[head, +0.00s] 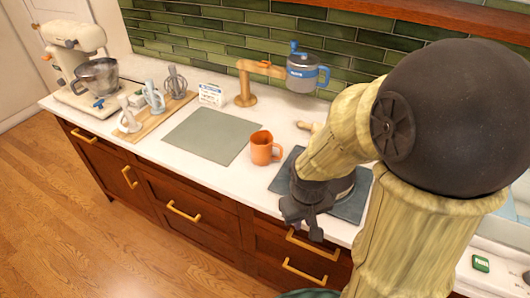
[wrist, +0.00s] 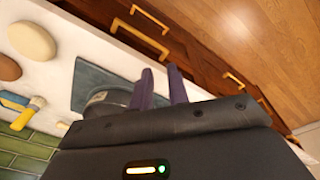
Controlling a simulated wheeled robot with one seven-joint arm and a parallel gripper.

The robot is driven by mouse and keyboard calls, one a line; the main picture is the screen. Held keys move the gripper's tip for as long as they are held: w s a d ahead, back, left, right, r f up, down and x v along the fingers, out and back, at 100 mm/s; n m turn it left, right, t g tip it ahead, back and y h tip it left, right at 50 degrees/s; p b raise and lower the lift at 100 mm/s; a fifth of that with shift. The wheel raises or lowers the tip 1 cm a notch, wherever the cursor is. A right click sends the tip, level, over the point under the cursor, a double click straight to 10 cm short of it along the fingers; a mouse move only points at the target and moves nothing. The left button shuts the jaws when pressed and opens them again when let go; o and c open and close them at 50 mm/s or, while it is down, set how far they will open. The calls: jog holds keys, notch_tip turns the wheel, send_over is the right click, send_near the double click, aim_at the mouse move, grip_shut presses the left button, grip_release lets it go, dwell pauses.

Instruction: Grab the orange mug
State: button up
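The orange mug (head: 262,149) stands upright on the white counter in the head view, at the right edge of the grey-green mat, with its handle toward the right. It does not show in the wrist view. My gripper (head: 306,222) is in front of and to the right of the mug, by the counter's front edge, apart from it. In the wrist view my gripper (wrist: 160,72) has its two purple fingers apart with nothing between them; drawer fronts show beyond the gap.
A dark mat (head: 279,180) with a metallic round vessel (wrist: 105,101) lies beside my gripper. A wooden stand (head: 246,85) and blue-grey pitcher (head: 303,74) stand behind the mug. The grey-green mat (head: 211,133) is bare. A utensil board (head: 152,120) and mixer (head: 75,60) are farther left.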

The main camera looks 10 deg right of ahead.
aim_at(280, 155)
jog(key=w+d+f+n+h+b, duration=0.1)
jog(key=w+d+f+n+h, duration=0.1)
jog(key=w+f+n+h, duration=0.7)
jog(key=w+a+n+t+h, duration=0.1)
jog(key=a+n+t, duration=0.1)
jog(key=n, duration=0.1)
jog(key=w+a+r+n+t+h, duration=0.1)
jog(key=w+a+n+t, duration=0.1)
jog(key=n, duration=0.2)
jog(key=w+a+r+n+t+h+b, duration=0.1)
jog(key=w+a+n+t+h, duration=0.1)
jog(key=n, duration=0.2)
jog(key=shift+a+t, duration=0.1)
jog(key=shift+t, duration=0.2)
jog(key=w+a+n+t, duration=0.1)
jog(key=a+t, duration=0.1)
jog(key=w+a+n+t+y, duration=0.1)
jog(key=a+n+t, duration=0.1)
jog(key=w+a+n+t, duration=0.1)
jog(key=a+n, duration=0.1)
jog(key=a, duration=0.1)
jog(key=shift+w+f+t+y, duration=0.15)
jog(key=shift+w+t+y, duration=0.25)
jog(key=shift+d, duration=0.1)
